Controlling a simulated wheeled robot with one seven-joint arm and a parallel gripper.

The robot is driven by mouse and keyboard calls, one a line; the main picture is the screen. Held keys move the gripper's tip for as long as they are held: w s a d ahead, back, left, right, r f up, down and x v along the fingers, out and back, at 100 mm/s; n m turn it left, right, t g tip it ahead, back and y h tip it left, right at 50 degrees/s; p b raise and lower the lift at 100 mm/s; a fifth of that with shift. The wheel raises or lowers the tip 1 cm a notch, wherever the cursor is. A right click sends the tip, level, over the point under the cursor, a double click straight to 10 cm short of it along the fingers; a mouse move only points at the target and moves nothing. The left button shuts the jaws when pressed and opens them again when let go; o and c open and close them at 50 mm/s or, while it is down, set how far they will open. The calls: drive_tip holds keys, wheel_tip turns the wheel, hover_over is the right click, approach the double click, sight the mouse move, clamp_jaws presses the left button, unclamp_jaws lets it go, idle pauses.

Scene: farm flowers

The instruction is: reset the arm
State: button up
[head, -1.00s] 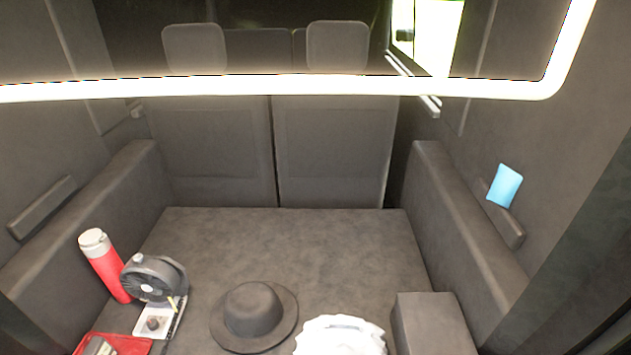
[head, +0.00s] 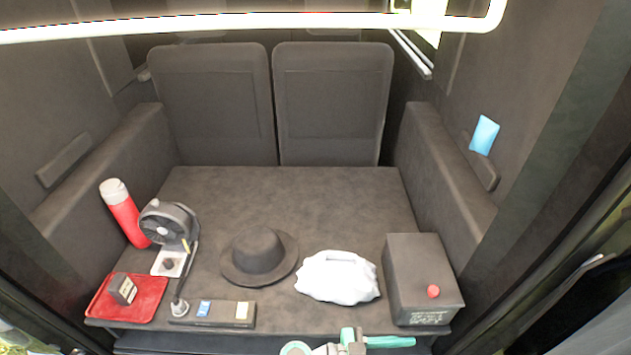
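A teal and pale grey device (head: 350,343) shows at the bottom edge of the head view, cut off by the frame. It looks like the end of my arm with my gripper, but I cannot make out two fingertips. Whether it is open, shut or holding something cannot be seen. It is in front of the trunk's loading edge, below the white cloth bundle and the dark box in the picture.
The trunk floor (head: 310,190) is clear toward the seat backs. Along its front are a red tray (head: 150,305), a red bottle (head: 124,215), a fan (head: 168,224), a flat dark case (head: 225,315), a hat (head: 258,257), a white bundle (head: 338,278) and a dark box (head: 410,260).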

drive_tip(key=s+a+f+n+t+y, duration=0.2)
drive_tip(key=a+f+n+t+y, duration=0.15)
drive_tip(key=f+n, duration=0.3)
drive_tip(key=s+a+f+n+t+y, duration=0.2)
drive_tip(key=f+n+t+y, duration=0.25)
drive_tip(key=f, duration=0.35)
drive_tip(key=s+a+n+t+y, duration=0.2)
drive_tip(key=s+a+n+y, duration=0.3)
drive_tip(key=a, duration=0.4)
drive_tip(key=s+a+r+t+y, duration=0.2)
drive_tip(key=s+a+r, duration=0.1)
drive_tip(key=r, duration=0.5)
drive_tip(key=s+a+r+t+y, duration=0.2)
drive_tip(key=s+r, duration=0.4)
drive_tip(key=r, duration=0.3)
drive_tip(key=shift+a+t+y, duration=0.4)
drive_tip(key=shift+a, duration=0.2)
drive_tip(key=shift+s, duration=0.1)
